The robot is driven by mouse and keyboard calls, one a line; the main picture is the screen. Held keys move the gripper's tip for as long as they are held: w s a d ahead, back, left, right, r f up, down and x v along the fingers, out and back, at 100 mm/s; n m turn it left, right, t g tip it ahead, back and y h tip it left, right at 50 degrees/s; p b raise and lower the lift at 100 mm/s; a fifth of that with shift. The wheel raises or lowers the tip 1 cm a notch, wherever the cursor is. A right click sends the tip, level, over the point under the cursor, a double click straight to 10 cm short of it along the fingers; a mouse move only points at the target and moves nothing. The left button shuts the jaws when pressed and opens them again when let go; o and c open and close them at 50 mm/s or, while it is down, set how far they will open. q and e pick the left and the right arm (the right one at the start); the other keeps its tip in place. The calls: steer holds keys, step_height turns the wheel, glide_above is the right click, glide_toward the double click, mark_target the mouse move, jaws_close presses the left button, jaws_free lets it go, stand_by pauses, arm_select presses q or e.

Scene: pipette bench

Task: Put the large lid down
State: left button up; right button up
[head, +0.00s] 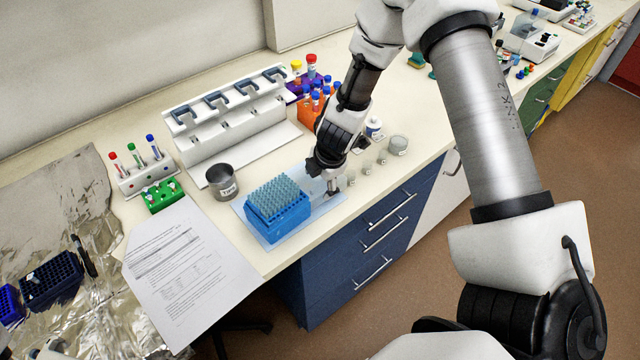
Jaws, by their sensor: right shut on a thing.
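My right gripper (332,186) points down at the right end of a pale blue, see-through flat piece (322,207) on the bench. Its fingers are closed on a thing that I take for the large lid. The fingers hide most of it, and its outline is too small to make out. I cannot tell whether it touches the bench. A blue tip box (277,210), full of tips and uncovered, stands just left of the gripper.
A steel cup (221,182) stands left of the tip box. Several small clear pots and a larger grey-lidded jar (398,145) stand right of the gripper. Behind are a white pipette stand (225,115) and an orange tube rack (310,118). The bench's front edge is close.

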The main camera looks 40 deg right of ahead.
steer(key=shift+r, duration=0.15)
steer(key=o, duration=1.1)
steer(key=shift+r+p, duration=0.25)
steer(key=shift+p, duration=0.05)
steer(key=p+v, duration=0.4)
steer(key=v, duration=0.7)
steer(key=s+a+f+m+g+y, duration=0.4)
steer(key=s+a+f+m, duration=0.6)
steer(key=s, duration=0.4)
steer(key=s+f+m+h, duration=0.1)
steer(key=s+f+m, duration=0.1)
steer(key=s+f, duration=0.1)
steer(key=s+d+f+m+h, duration=0.1)
steer(key=s+f+m, duration=0.2)
steer(key=s+d+f+m+h, duration=0.1)
steer(key=s+f+m+h, duration=0.1)
steer(key=s+f+m, duration=0.1)
steer(key=shift+s+f+t, duration=0.1)
steer(key=shift+t, duration=0.2)
